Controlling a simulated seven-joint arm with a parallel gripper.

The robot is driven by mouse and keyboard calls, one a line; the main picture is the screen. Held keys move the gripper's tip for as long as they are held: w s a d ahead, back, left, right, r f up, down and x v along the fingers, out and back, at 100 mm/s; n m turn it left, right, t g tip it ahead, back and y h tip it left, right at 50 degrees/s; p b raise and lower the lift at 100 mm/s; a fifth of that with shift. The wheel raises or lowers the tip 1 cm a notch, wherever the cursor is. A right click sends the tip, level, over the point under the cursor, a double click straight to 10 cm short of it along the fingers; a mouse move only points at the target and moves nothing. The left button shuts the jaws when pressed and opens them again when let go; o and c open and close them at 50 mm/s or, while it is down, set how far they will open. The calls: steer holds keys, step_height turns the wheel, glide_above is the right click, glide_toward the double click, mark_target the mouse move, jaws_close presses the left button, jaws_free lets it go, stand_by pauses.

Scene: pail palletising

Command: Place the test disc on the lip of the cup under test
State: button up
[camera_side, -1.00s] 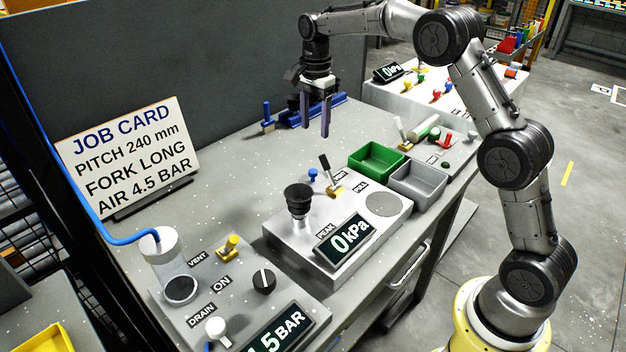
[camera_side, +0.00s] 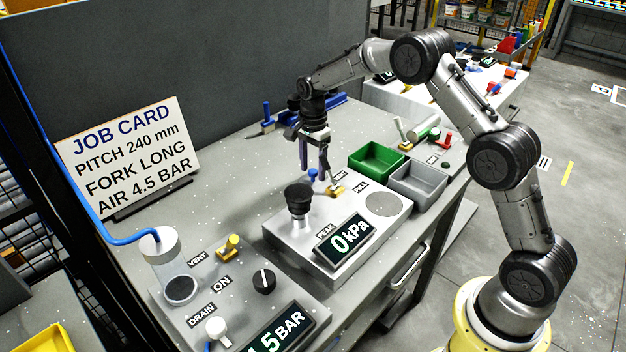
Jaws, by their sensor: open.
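The cup under test is a black suction cup (camera_side: 298,192) standing upright on the left of a grey test box (camera_side: 285,247). Nothing is seen on its lip. A flat round grey disc (camera_side: 384,204), which looks like the test disc, lies on the right of the box top. My gripper (camera_side: 313,172) is open and empty, fingers pointing down, above the back of the box. It is up and slightly right of the cup in the picture, around the blue knob and lever in line of sight. I cannot tell whether it touches them.
A blue knob (camera_side: 312,174) and a brass-based lever (camera_side: 334,190) stand behind the cup; the lever's handle is mostly hidden by my gripper. A green bin (camera_side: 357,172) and a grey bin (camera_side: 402,197) are to the right. A pressure panel (camera_side: 228,285) is front left.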

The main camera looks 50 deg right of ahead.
steer(key=shift+f, duration=0.8)
steer(key=shift+c, duration=0.3)
jaws_close()
steer(key=shift+r, duration=0.1)
